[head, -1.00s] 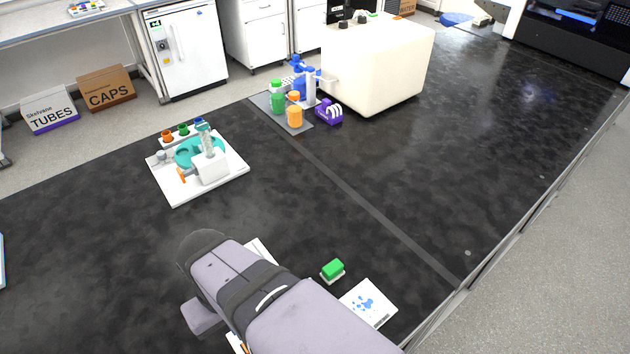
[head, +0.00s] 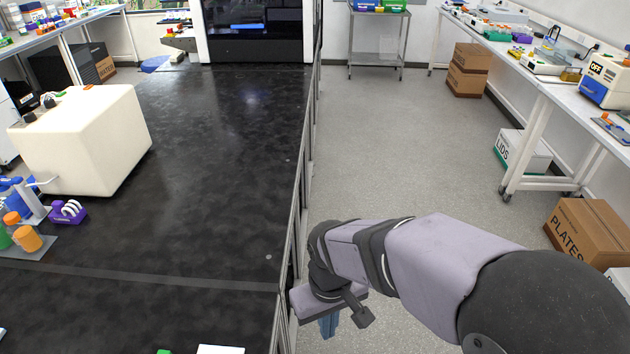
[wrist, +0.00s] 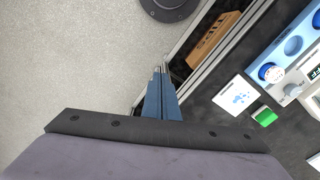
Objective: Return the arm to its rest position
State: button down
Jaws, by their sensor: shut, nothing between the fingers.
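My gripper (wrist: 159,72) shows in the wrist view with its blue fingers together and nothing between them. It points down past the bench edge, over the pale floor. In the head view my gripper (head: 328,326) hangs below my grey-lilac arm, just right of the black bench (head: 190,240) and its metal edge rail.
In the wrist view a white card with blue spots (wrist: 236,95) and a green block (wrist: 265,116) lie on the bench. The head view shows a large cream machine (head: 85,140), a purple tape holder (head: 68,212) and a PLATES box (head: 590,232). Open floor (head: 410,150) lies ahead.

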jog(key=s+d+m, duration=0.2)
jog(key=d, duration=0.5)
jog(key=s+d+f+m, duration=0.1)
jog(key=s+d+m, duration=0.1)
jog(key=d, duration=0.5)
jog(key=shift+s+d+f+m, duration=0.2)
jog(key=shift+f+m, duration=0.1)
jog(key=shift+m, duration=0.4)
